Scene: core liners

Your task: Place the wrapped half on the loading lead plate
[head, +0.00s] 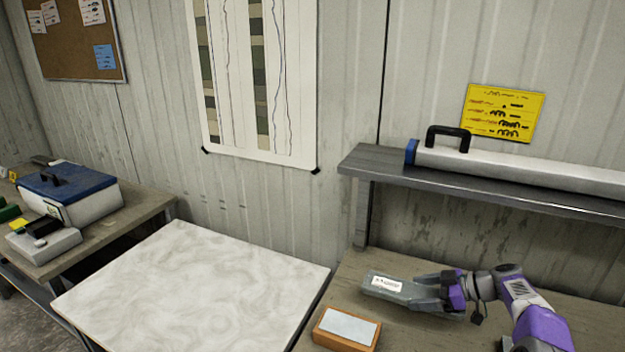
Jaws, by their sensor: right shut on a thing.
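A grey, long piece with a white label (383,284), which looks like the wrapped half, lies at or just above the wooden bench top. My right gripper (432,290) comes in from the right and is shut on its right end. Whether the piece touches the bench is hard to tell. No thing in view is clearly marked as the loading lead plate. My left gripper is out of view.
A small orange-brown block with a pale grey top (347,326) sits in front of the labelled piece. A bare marbled white table (190,285) stands left of the bench. A dark shelf (375,160) above the bench carries a long white tube (530,172).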

